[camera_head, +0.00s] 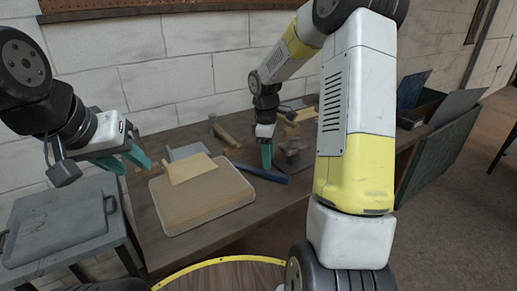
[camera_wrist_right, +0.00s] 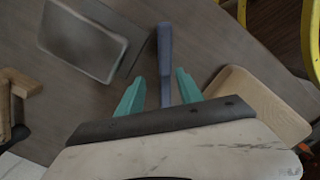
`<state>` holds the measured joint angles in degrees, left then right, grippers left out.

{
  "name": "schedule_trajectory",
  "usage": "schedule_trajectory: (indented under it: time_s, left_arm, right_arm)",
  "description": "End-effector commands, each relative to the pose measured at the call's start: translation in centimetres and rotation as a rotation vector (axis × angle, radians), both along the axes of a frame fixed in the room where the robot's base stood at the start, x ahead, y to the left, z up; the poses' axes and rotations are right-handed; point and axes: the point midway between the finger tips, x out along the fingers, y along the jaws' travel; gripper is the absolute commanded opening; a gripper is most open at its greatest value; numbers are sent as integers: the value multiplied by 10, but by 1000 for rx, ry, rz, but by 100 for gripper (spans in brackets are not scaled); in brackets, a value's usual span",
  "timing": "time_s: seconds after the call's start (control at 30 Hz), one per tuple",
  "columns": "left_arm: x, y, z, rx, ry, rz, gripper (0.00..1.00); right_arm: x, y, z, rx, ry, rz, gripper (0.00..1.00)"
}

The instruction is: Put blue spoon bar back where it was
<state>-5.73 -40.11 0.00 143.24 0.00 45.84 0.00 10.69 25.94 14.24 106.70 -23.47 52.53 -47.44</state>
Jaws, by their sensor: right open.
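The blue bar (camera_head: 262,174) lies on the dark workbench, at the right of the light wooden tray. Its long shape also shows in the right wrist view (camera_wrist_right: 164,50), running down between my fingers. My right gripper (camera_head: 266,160) is over the bar. In the wrist view its teal fingers (camera_wrist_right: 160,90) are apart, one on each side of the bar, and not closed on it. I cannot tell the exact height of the fingers above the bench. My left gripper (camera_head: 124,161) is open and empty, in the air left of the tray.
The wooden tray (camera_head: 205,212) has a tan sheet (camera_head: 191,168) at its back. A wooden-handled hammer (camera_head: 226,134) lies behind. A grey tray (camera_head: 60,229) sits on a side table at left. A dark bin (camera_head: 437,152) stands at right.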

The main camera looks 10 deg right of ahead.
Motion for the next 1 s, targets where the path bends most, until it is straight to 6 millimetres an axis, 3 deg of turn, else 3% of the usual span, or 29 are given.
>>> schedule_trajectory:
  time_s: [0.17,0.5,0.77,0.87,1.0]
  left_arm:
    - [0,0,0,0,0,0,36]
    - [0,0,0,0,0,0,36]
    - [0,0,0,0,0,0,36]
    - [0,0,0,0,0,0,36]
    - [0,0,0,0,0,0,36]
  right_arm:
    - [1,1,16,0,-4,-2,43]
    - [3,5,88,0,-5,-1,43]
    - [3,7,120,0,-2,-1,43]
    - [-4,8,131,1,-20,-25,43]
    - [-35,14,158,15,-99,-151,43]
